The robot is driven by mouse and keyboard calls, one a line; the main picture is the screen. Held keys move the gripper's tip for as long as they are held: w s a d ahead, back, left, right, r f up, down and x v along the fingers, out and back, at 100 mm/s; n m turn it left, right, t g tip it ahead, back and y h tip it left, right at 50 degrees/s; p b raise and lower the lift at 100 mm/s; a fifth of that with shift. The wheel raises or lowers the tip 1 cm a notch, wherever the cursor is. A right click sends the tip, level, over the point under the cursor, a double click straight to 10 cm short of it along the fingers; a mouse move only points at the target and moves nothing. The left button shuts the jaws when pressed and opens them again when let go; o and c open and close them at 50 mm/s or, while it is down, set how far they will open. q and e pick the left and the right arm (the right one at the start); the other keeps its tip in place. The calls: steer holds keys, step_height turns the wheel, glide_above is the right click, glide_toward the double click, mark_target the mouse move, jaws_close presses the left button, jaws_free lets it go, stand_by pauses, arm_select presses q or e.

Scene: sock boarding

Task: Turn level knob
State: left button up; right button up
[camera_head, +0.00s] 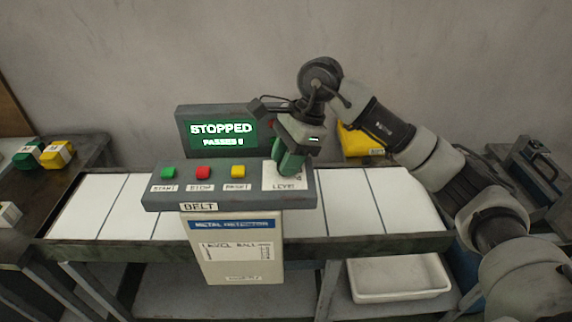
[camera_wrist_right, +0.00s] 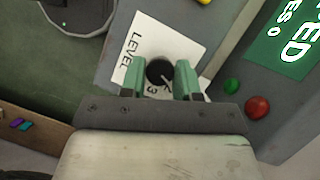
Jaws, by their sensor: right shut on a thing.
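The level knob (camera_wrist_right: 159,71) is a round black dial with a light pointer line. It sits on a white plate (camera_wrist_right: 185,38) marked LEVEL, with a 3 visible beside it, in the right wrist view. My right gripper (camera_wrist_right: 160,78) has its green fingers on either side of the knob, shut on it. In the head view my right gripper (camera_head: 288,163) reaches down onto the LEVEL plate (camera_head: 285,183) at the right end of the grey control panel (camera_head: 170,200), and it hides the knob. My left gripper is not in view.
Green (camera_head: 168,173), red (camera_head: 203,172) and yellow (camera_head: 238,172) buttons line the panel left of the knob. A green display (camera_head: 222,134) behind reads STOPPED. The white belt (camera_head: 385,205) is clear; a white tray (camera_head: 400,294) lies below.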

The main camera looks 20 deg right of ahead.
steer(key=shift+m+t+b, duration=0.6)
steer(key=shift+m+b, duration=0.25)
steer(key=shift+m, duration=0.75)
steer(key=o, duration=0.9)
steer(key=b+v, duration=0.1)
steer(key=v, duration=1)
steer(key=shift+s, duration=0.1)
steer(key=shift+a+f, duration=0.1)
steer(key=shift+f, duration=0.05)
